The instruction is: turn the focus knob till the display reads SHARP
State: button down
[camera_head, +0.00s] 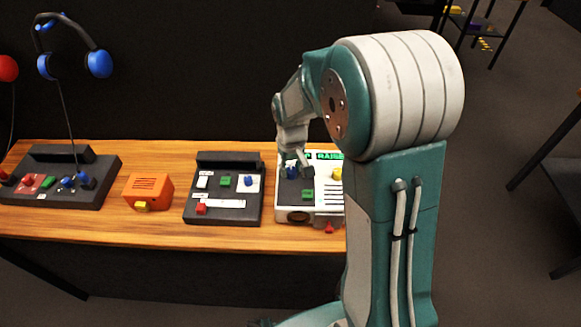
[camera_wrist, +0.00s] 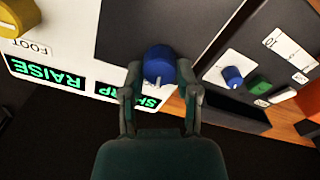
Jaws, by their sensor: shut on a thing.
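The blue focus knob (camera_wrist: 159,65) sits on the dark part of a white panel unit (camera_head: 297,214). My gripper (camera_wrist: 160,78) has its two fingers on either side of the knob and is shut on it. In the head view my gripper (camera_head: 293,170) reaches down onto the knob from above.
A second display (camera_wrist: 47,73) reads RAISE, beside a yellow knob (camera_wrist: 18,14) labelled FOOT. A dark panel (camera_head: 224,210) with small controls, an orange box (camera_head: 149,188) and another dark console (camera_head: 60,178) stand left on the wooden table (camera_head: 150,229).

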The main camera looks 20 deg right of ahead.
aim_at(291, 170)
jog(key=shift+s+f+m, duration=0.2)
jog(key=shift+s+m, duration=0.05)
jog(key=shift+m, duration=0.15)
jog(key=shift+c, duration=1.7)
grip_release()
jog(key=shift+r, duration=0.1)
jog(key=shift+w+r, duration=0.1)
jog(key=shift+w, duration=0.05)
jog(key=shift+r, duration=0.4)
notch_tip(291, 170, up, 11)
